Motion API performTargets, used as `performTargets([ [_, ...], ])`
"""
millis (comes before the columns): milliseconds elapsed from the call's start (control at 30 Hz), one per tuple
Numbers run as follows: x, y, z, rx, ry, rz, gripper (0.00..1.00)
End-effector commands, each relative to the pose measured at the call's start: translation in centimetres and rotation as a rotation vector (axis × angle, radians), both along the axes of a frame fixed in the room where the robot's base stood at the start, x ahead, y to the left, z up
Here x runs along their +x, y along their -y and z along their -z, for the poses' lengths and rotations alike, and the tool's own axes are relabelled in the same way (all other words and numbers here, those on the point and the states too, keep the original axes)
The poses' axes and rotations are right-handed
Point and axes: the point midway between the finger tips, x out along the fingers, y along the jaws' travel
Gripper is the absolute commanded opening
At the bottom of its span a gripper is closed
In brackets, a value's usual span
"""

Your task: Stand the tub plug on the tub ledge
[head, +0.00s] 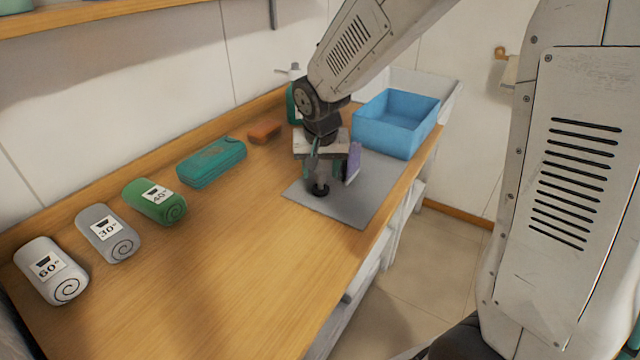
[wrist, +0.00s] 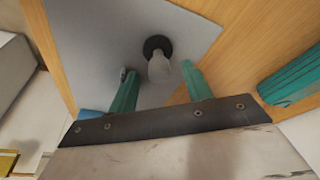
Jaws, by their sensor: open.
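The tub plug, a black round disc with a pale grey knob, stands on the grey mat in the head view (head: 319,190). In the wrist view its knob (wrist: 159,68) points up towards my camera. My gripper (head: 322,178) is above it with its teal fingers pointing down. In the wrist view my gripper (wrist: 159,74) is open, with the knob roughly between the fingertips and a gap on both sides. I cannot tell which surface is the tub ledge; the grey mat (head: 368,196) lies flat on the wooden counter.
A purple item (head: 353,162) stands close to the right of my gripper. A blue bin (head: 398,122) is behind it to the right. A teal case (head: 211,163), an orange-brown block (head: 265,131) and rolled green (head: 155,201), grey and white towels line the wall side. The counter's front is clear.

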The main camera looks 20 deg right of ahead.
Motion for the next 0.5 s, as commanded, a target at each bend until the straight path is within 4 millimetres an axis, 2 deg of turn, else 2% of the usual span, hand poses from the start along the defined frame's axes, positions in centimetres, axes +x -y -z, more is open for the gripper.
performTargets([
  [33,0.1,0.1,0.9,0.000,-0.004,0.001,0.49],
  [133,0.4,0.2,1.8,0.000,-0.003,0.000,0.49],
  [400,0.5,0.2,2.1,0.000,0.000,0.000,0.49],
  [433,0.5,0.2,2.1,0.000,0.000,0.000,0.44],
  [500,0.5,0.2,2.1,0.000,0.000,0.000,0.24],
])
